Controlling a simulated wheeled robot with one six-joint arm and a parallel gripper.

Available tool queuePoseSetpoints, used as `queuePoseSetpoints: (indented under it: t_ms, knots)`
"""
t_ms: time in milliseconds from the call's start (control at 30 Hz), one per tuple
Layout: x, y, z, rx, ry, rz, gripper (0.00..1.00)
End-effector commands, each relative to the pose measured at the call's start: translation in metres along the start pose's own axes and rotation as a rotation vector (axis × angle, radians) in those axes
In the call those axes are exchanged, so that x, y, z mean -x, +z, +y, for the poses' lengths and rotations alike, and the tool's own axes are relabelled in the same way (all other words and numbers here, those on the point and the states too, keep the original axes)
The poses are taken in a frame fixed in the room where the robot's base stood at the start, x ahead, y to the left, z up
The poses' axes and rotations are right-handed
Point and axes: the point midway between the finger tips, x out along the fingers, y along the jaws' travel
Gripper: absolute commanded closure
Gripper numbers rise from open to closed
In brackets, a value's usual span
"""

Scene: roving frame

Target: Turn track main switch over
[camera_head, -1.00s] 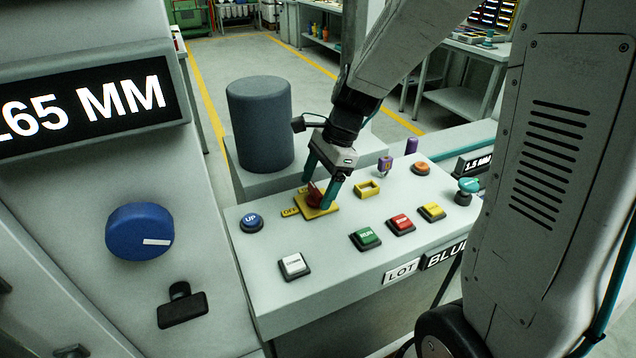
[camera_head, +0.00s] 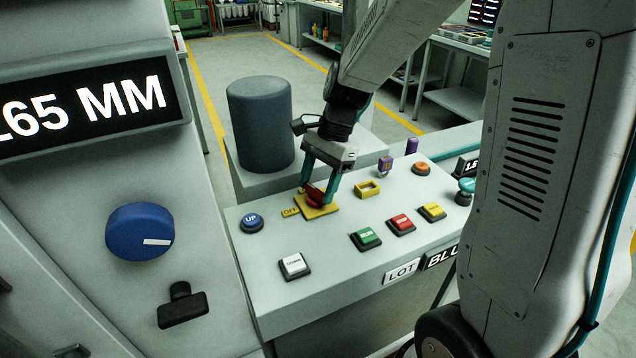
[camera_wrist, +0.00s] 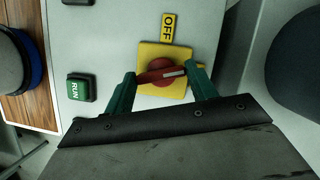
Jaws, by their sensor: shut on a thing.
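The main switch is a red rotary handle (camera_wrist: 160,74) on a yellow square plate (camera_head: 322,210). In the wrist view a yellow OFF label (camera_wrist: 168,28) is beside the plate, and part of another yellow label shows at the plate's right edge, mostly hidden by a finger. The handle's pale mark points to the right in the wrist view, toward that label and not toward OFF. My gripper (camera_wrist: 160,88) has its two teal fingers at either end of the red handle, shut on it. In the head view the red handle (camera_head: 314,195) is partly hidden by my fingers.
The sloped grey panel (camera_head: 300,314) carries a blue UP button (camera_head: 252,223), a green RUN button (camera_head: 366,238), a red STOP button (camera_head: 401,224) and a yellow button (camera_head: 432,212). A yellow frame (camera_head: 367,189) and a dark grey cylinder (camera_head: 260,125) stand nearby.

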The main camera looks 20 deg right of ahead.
Motion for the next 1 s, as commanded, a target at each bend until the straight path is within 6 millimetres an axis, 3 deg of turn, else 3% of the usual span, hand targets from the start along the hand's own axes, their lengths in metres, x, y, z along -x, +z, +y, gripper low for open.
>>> queuePoseSetpoints:
  t_ms: [1000]
  knots:
    - [-0.0003, 0.0030, -0.0062, 0.884, 0.365, 0.002, 0.66]
